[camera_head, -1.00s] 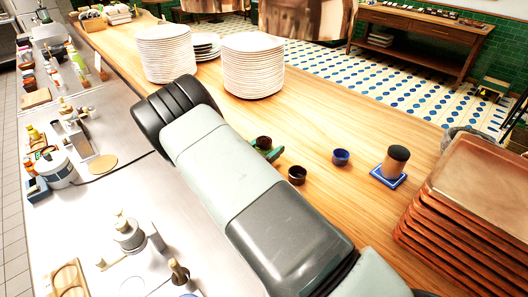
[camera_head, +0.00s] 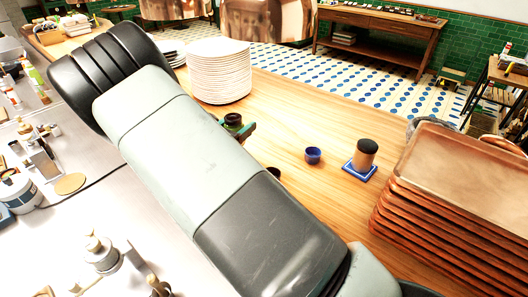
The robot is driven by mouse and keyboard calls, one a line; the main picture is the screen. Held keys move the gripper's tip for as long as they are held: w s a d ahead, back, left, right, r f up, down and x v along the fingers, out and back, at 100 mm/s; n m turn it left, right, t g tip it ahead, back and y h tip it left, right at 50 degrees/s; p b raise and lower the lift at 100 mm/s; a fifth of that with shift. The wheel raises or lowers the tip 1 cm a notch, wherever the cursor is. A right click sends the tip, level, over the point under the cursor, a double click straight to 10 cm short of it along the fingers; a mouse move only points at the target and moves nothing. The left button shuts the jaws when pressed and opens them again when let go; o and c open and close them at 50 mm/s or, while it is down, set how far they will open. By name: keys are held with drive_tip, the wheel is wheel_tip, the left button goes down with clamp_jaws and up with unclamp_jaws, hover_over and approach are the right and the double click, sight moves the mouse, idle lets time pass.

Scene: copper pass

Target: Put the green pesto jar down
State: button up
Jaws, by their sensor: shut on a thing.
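The green pesto jar (camera_head: 233,119) shows as a small dark-topped jar with a little green below, just past the upper edge of my arm in the head view. My gripper (camera_head: 245,130) is mostly hidden behind my arm. Only a dark green finger part shows beside the jar, and the jaws are shut on the jar. The jar's lower part is hidden. I cannot tell whether its base touches the wooden counter (camera_head: 290,120).
A stack of white plates (camera_head: 219,72) stands behind the jar. A small dark pot (camera_head: 273,172) is partly hidden by my arm. A blue pot (camera_head: 313,155), a dark-topped jar (camera_head: 366,155) on a blue coaster (camera_head: 351,170), and copper trays (camera_head: 430,215) stand right. Bare wood lies between.

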drive_tip(key=shift+d+r, duration=0.1)
drive_tip(key=shift+r, duration=0.15)
drive_tip(key=s+d+m+g+h, duration=0.2)
drive_tip(key=s+d, duration=0.4)
drive_tip(key=d, duration=0.5)
drive_tip(key=s+d+m+g+h, duration=0.25)
drive_tip(key=s+d, duration=0.25)
drive_tip(key=d, duration=0.7)
drive_tip(key=shift+g, duration=0.25)
drive_tip(key=shift+s+f, duration=0.2)
drive_tip(key=shift+f, duration=2.25)
drive_tip(key=shift+s+f, duration=0.2)
drive_tip(key=shift+f, duration=2.25)
drive_tip(key=o, duration=1.3)
drive_tip(key=shift+f, duration=0.15)
